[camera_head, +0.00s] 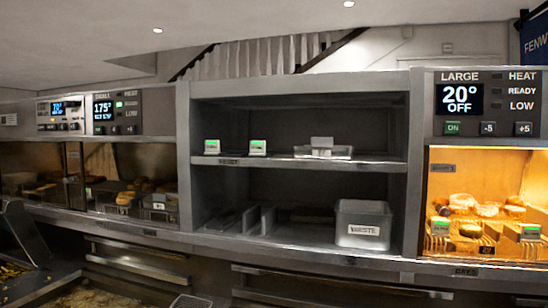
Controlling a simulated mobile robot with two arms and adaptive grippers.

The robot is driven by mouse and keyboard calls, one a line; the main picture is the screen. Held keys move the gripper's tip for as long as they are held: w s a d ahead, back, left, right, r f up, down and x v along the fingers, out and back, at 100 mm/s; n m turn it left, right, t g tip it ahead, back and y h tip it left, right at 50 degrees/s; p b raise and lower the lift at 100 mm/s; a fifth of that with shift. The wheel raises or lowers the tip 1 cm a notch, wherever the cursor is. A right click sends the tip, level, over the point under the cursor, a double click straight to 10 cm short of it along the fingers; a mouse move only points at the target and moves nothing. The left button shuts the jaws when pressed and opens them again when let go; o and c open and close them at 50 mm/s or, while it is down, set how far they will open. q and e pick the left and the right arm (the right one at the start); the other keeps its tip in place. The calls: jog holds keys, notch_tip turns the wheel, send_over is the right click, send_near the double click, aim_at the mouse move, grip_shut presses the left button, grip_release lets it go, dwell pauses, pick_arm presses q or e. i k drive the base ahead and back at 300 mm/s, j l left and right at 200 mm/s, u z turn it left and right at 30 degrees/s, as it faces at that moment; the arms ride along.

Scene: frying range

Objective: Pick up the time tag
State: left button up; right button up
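Two small tags with green faces stand on the upper shelf of the open middle cabinet; I take them to be time tags. The left time tag (212,147) is near the cabinet's left wall, and the right time tag (258,147) stands a little to its right. More green-faced tags (440,226) sit in the lit warming cabinet at the right, the other one (530,232) near the picture's edge. Their text is too small to read. I see neither of my grippers clearly in this view.
The upper shelf (370,164) also holds a pale stacked item (323,149). Below stand a grey WASTE bin (363,238) and dark trays (232,220). Warming cabinets with food flank the shelves. A long handle bar (340,282) runs below the counter. The shelf front is open.

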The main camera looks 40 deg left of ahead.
aim_at(211, 146)
jog(key=u, duration=1.5)
jog(key=i+j, duration=0.1)
jog(key=j, duration=0.2)
jog(key=i+j, duration=0.1)
jog(key=j, duration=0.2)
jog(key=z, duration=0.05)
